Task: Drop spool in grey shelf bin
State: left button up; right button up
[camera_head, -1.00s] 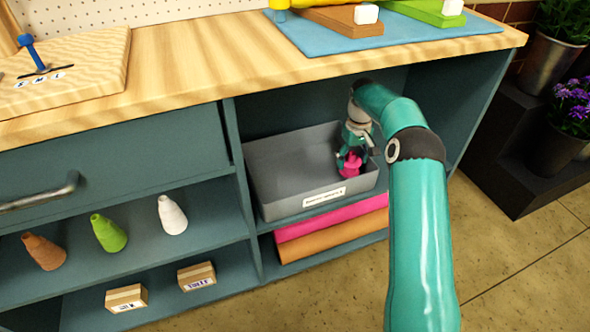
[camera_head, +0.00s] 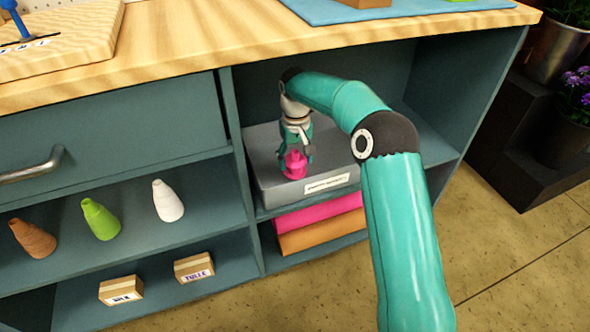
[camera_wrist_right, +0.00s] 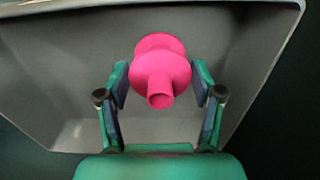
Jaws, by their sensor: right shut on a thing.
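The pink spool (camera_head: 295,165) is held by my right gripper (camera_head: 297,150) over the grey bin. In the right wrist view the spool (camera_wrist_right: 160,72) sits between the two fingers of the gripper (camera_wrist_right: 160,82), with the bin's grey floor and walls (camera_wrist_right: 55,75) behind it. The grey bin (camera_head: 270,190) stands on the upper shelf under the worktop and has a white label on its front. I cannot tell how far the spool is above the bin floor. My left gripper is not in view.
To the left are brown, green and white cones (camera_head: 168,202) and small labelled boxes (camera_head: 194,268). The wooden worktop (camera_head: 200,40) overhangs the shelf opening, and a divider stands left of the bin.

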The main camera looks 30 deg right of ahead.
aim_at(294, 153)
jog(key=f, duration=0.1)
jog(key=f+b, duration=0.2)
jog(key=shift+a+f, duration=0.25)
jog(key=shift+f, duration=0.15)
jog(key=shift+r, duration=0.15)
jog(key=o, duration=1.3)
notch_tip(294, 153, up, 8)
jog(key=p, duration=0.3)
jog(key=shift+f+p, duration=0.25)
jog(key=shift+p, duration=0.05)
